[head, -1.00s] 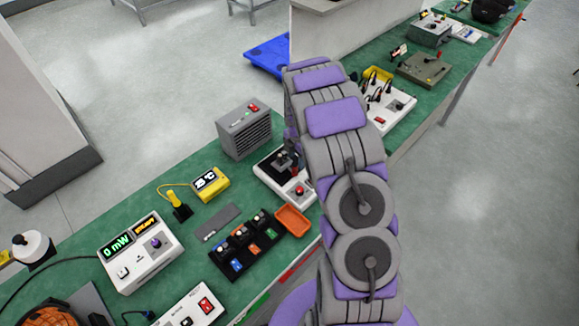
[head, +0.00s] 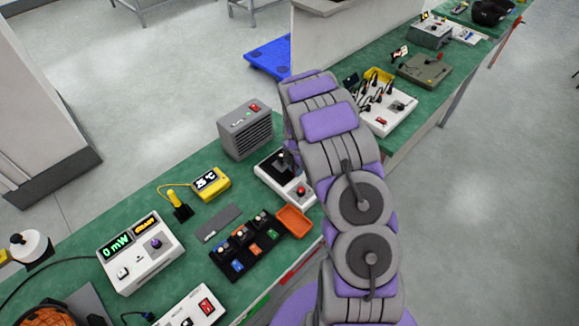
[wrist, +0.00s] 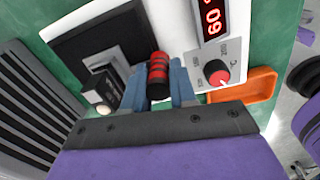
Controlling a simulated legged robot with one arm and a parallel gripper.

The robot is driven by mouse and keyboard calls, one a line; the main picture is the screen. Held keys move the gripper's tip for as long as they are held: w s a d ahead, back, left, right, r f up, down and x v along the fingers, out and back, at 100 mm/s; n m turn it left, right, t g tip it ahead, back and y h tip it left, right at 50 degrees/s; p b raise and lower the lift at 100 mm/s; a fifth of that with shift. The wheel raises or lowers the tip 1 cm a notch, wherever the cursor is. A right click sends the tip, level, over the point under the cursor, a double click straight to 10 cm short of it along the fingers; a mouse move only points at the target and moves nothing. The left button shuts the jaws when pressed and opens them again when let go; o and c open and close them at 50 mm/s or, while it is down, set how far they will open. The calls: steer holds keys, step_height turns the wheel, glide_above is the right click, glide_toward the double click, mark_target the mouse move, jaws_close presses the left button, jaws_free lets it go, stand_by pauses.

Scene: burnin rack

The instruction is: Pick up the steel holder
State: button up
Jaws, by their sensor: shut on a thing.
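In the wrist view my gripper (wrist: 158,88) is shut on a red-and-black banded grip, which I take to be the handle of the steel holder (wrist: 158,72). The blue-grey fingers stand on either side of the grip. Below them is a white heater box with a black plate (wrist: 75,45), a red knob and a red digit display. A grey metal piece and a small dark block with a pale knob show left of the fingers. I cannot tell whether the holder touches the plate. In the head view my arm hides most of the gripper.
A grey vented box (head: 245,132) stands close left of the heater box. An orange tray (head: 293,222) and a black rack (head: 248,245) with several small holders are in front. A yellow temperature meter (head: 210,184) lies farther left on the green bench.

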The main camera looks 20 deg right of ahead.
steer(key=shift+c, duration=1.4)
steer(key=shift+d, duration=0.2)
jaws_close()
steer(key=shift+r, duration=0.1)
